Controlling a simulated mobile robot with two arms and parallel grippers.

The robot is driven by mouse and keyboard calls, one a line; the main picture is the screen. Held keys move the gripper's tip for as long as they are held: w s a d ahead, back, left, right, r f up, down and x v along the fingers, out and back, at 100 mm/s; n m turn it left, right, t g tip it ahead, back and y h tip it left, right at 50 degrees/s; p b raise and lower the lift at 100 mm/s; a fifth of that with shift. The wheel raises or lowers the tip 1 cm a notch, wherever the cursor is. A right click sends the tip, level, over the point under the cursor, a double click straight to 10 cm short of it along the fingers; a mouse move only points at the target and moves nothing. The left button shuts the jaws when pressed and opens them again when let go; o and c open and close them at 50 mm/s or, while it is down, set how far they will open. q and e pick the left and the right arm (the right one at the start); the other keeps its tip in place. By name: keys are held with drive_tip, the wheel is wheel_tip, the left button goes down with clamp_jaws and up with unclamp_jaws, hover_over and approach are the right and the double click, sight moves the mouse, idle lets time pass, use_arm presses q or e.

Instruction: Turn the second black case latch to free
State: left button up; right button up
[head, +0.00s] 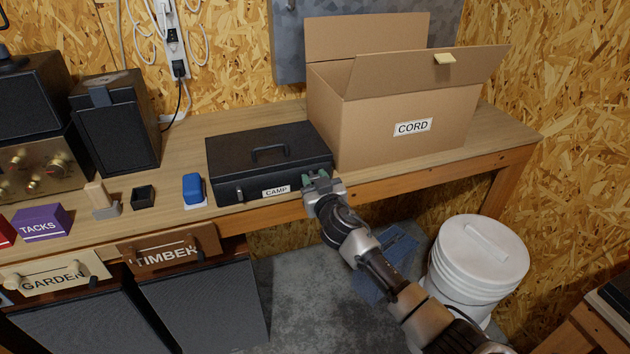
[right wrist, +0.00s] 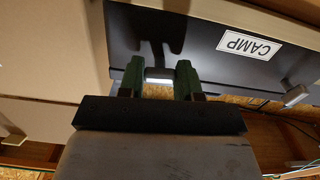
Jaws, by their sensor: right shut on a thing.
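The black case (head: 265,143) labelled CAMP sits closed on the bench, its handle on top of the lid. Its left front latch (head: 239,194) is a small metal piece; it also shows in the right wrist view (right wrist: 295,96). My right gripper (head: 319,180) is at the case's right front. In the right wrist view its green fingers (right wrist: 160,78) are shut on the right latch (right wrist: 158,75), whose pale end shows between them. In the head view the gripper hides this latch. My left gripper is not in view.
An open cardboard box (head: 400,120) labelled CORD stands right of the case. A blue item (head: 193,187) and a small black box (head: 143,197) sit to its left. A lidded white bucket (head: 475,265) stands below the bench on the right.

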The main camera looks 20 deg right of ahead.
drive_tip(key=shift+n+p, duration=0.35)
drive_tip(key=shift+n, duration=8.05)
drive_tip(key=o, duration=0.9)
drive_tip(key=shift+o, duration=0.2)
drive_tip(key=shift+s, duration=0.1)
drive_tip(key=s, duration=1)
drive_tip(key=shift+s+d, duration=0.2)
drive_tip(key=shift+s, duration=0.1)
